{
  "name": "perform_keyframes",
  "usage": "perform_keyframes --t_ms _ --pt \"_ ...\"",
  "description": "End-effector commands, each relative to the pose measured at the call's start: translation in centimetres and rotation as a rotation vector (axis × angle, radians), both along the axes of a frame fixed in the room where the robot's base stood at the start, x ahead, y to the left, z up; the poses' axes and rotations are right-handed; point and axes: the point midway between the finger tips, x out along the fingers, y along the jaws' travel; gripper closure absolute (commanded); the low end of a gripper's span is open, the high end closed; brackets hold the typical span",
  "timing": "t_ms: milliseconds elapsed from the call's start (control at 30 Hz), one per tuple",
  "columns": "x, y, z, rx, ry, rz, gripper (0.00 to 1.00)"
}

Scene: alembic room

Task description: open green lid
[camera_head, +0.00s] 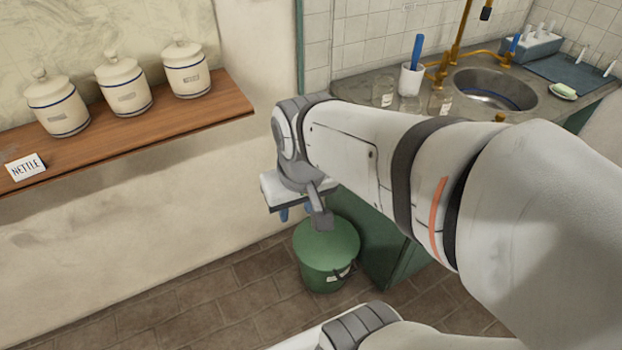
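A green bin (325,272) stands on the tiled floor beside the green cabinet. Its round green lid (328,240) appears to rest flat on top, closed. A small pale label and a dark handle show on the bin's front right side. My gripper (294,213) points down, in the picture at the lid's upper left edge. Its blue fingertips are partly hidden by the wrist, and nothing shows held in them. The gap between the fingers and the height above the lid are unclear.
A wooden shelf (150,120) on the left wall holds three white jars and a NETTLE card (26,167). The counter (350,88) with a sink (490,88), glass jars and a white cup (411,80) lies behind my arm. The floor left of the bin is clear.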

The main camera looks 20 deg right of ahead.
Motion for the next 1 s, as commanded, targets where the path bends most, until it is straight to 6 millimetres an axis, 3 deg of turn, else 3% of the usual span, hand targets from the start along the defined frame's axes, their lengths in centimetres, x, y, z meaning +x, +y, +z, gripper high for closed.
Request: perform_keyframes --t_ms 167,567,767,1000 --pt "0.9 0.9 -5.1 0.122 0.139 -0.223 0.67" --pt "5.8 -0.9 -20.6 0.636 0.641 -1.132 0.67" --pt "9.0 -3.8 -28.5 0.914 0.894 -1.588 0.67" --pt "12.0 -9.8 -39.3 1.285 1.212 -2.101 0.67"
